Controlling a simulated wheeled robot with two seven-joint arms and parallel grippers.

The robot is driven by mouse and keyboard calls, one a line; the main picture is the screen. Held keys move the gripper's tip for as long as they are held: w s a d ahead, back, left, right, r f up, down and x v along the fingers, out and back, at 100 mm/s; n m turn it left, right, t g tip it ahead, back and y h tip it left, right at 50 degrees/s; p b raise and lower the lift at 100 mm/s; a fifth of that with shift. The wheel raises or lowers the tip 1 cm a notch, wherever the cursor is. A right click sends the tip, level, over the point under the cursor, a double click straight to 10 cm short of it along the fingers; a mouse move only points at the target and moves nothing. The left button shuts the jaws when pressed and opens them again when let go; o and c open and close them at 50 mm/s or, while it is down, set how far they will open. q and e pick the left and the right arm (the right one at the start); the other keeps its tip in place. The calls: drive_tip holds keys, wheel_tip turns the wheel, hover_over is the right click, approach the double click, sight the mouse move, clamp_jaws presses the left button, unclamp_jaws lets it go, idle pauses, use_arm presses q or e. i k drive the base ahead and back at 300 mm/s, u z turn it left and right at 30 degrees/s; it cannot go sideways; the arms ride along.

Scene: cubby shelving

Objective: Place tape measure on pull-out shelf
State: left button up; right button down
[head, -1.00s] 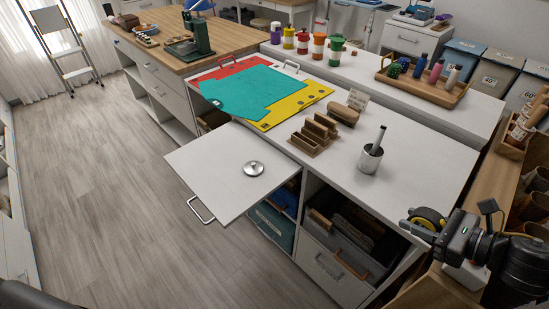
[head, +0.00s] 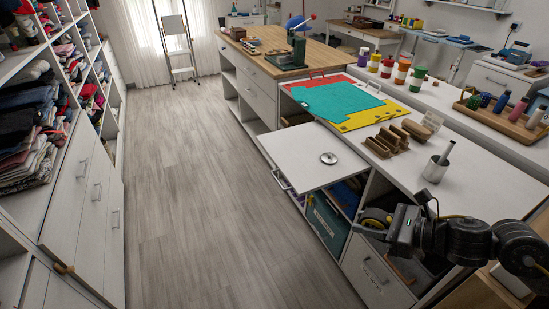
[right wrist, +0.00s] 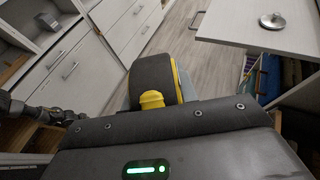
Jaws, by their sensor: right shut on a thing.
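The tape measure (head: 375,218), black and yellow, is held at the tip of my right gripper (head: 388,224), in front of the cubby unit at the lower right of the head view. In the right wrist view the tape measure (right wrist: 155,80) sits in the jaws of my right gripper, whose fingers are mostly hidden. The white pull-out shelf (head: 300,150) extends from the unit, beyond and left of the tape measure. A round metal lid (head: 328,158) lies on it; both shelf (right wrist: 240,22) and lid (right wrist: 273,21) show in the right wrist view. My left gripper is out of view.
The counter holds a metal cup (head: 435,168) with a pestle, a wooden holder (head: 387,141) and coloured mats (head: 340,101). Open cubbies (head: 345,195) lie under the shelf. Floor (head: 200,190) is clear between the unit and the left shelving (head: 75,200).

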sight(296, 142)
drive_tip(key=u, duration=0.4)
drive_tip(key=i, duration=0.3)
drive_tip(key=u, duration=0.65)
drive_tip(key=i, duration=1.2)
drive_tip(key=z, duration=0.8)
